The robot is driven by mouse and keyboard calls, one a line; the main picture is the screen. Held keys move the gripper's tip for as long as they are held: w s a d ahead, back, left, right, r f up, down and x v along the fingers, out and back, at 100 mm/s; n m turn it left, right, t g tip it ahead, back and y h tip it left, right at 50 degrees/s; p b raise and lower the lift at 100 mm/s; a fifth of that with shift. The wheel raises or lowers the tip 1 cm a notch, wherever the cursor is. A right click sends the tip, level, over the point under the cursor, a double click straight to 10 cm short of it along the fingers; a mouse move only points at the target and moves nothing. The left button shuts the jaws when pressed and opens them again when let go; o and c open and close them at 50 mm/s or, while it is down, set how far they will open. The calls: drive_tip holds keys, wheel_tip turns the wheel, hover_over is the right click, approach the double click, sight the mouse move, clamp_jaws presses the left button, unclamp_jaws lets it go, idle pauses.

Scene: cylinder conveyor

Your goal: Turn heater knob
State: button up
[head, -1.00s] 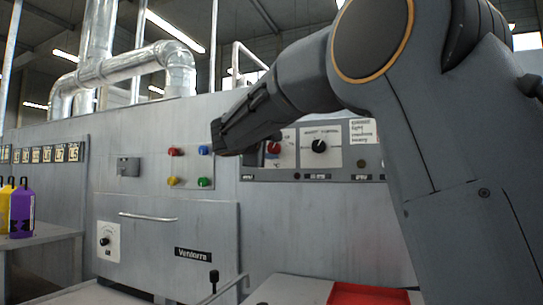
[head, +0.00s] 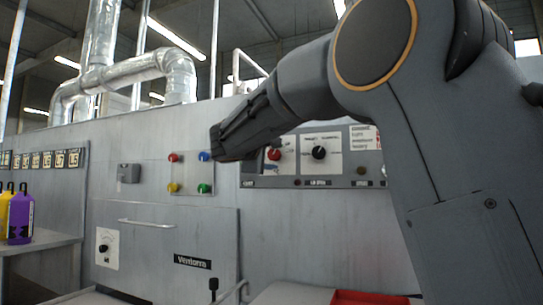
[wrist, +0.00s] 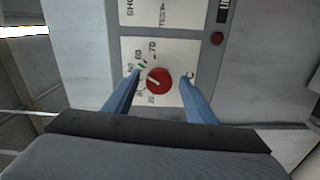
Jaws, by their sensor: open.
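The heater knob is red with a pale pointer line and sits on a white dial plate; it shows in the wrist view (wrist: 159,80) and in the head view (head: 274,154). My gripper (wrist: 164,82) is open, with its two blue fingers on either side of the red knob in the wrist view. A gap shows between each finger and the knob. I cannot tell how far the fingertips are from the panel. In the head view my gripper (head: 218,143) is seen from the side, near the left end of the control panel (head: 333,170).
A black knob (head: 319,153) sits right of the red one. Red, blue, yellow and green buttons (head: 190,172) are on the wall to the left. A door with a handle (head: 147,223) is below them. Bottles (head: 20,215) stand on a left table. A red tray (head: 375,297) is below.

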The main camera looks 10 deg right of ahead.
drive_tip(key=v, duration=0.7)
drive_tip(key=shift+a, duration=0.15)
